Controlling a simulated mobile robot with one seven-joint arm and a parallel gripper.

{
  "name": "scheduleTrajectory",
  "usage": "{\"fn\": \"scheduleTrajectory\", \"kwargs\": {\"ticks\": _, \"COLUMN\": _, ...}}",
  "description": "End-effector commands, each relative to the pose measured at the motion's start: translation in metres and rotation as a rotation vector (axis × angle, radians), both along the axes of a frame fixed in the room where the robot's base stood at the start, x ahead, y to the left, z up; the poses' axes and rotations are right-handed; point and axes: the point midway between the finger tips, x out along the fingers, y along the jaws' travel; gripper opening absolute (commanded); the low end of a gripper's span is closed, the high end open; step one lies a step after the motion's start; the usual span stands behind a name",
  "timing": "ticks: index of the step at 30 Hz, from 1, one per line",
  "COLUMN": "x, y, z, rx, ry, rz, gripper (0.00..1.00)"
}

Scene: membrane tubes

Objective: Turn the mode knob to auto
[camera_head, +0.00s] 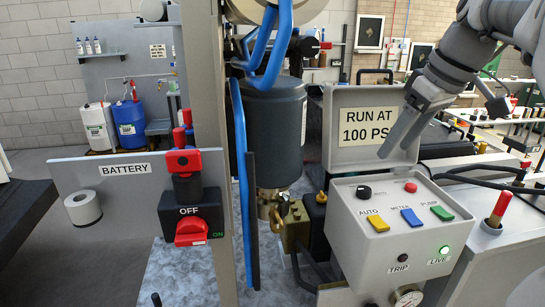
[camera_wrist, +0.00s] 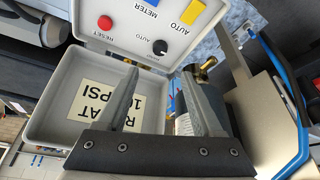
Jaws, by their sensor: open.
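The black mode knob (camera_head: 364,191) sits on the sloped top of the grey control box (camera_head: 350,235), left of the red button (camera_head: 410,187). It also shows in the wrist view (camera_wrist: 160,47), near the word AUTO. Its exact pointing direction is too small to tell. My gripper (camera_head: 386,152) is open and empty, above the box in front of the raised lid, apart from the knob. In the wrist view my two fingers (camera_wrist: 160,73) point toward the panel, with the knob seen just beyond the gap between the tips.
The raised lid (camera_head: 345,155) reading "RUN AT 100 PSI" stands behind the panel, close to my fingers. Yellow (camera_head: 377,224), blue (camera_head: 411,217) and green (camera_head: 441,213) switches lie in front of the knob. A dark cylinder (camera_head: 275,135) and blue hoses (camera_head: 241,180) stand left.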

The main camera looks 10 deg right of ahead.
Motion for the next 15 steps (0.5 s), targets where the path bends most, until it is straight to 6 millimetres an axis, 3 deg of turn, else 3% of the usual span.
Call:
{"fn": "scheduleTrajectory", "kwargs": {"ticks": 9, "x": 0.024, "y": 0.012, "z": -0.066, "rx": 0.002, "ry": 0.004, "rz": 0.001, "gripper": 0.68}}
{"fn": "scheduleTrajectory", "kwargs": {"ticks": 15, "x": 0.036, "y": 0.017, "z": -0.097, "rx": 0.002, "ry": 0.003, "rz": 0.000, "gripper": 0.68}}
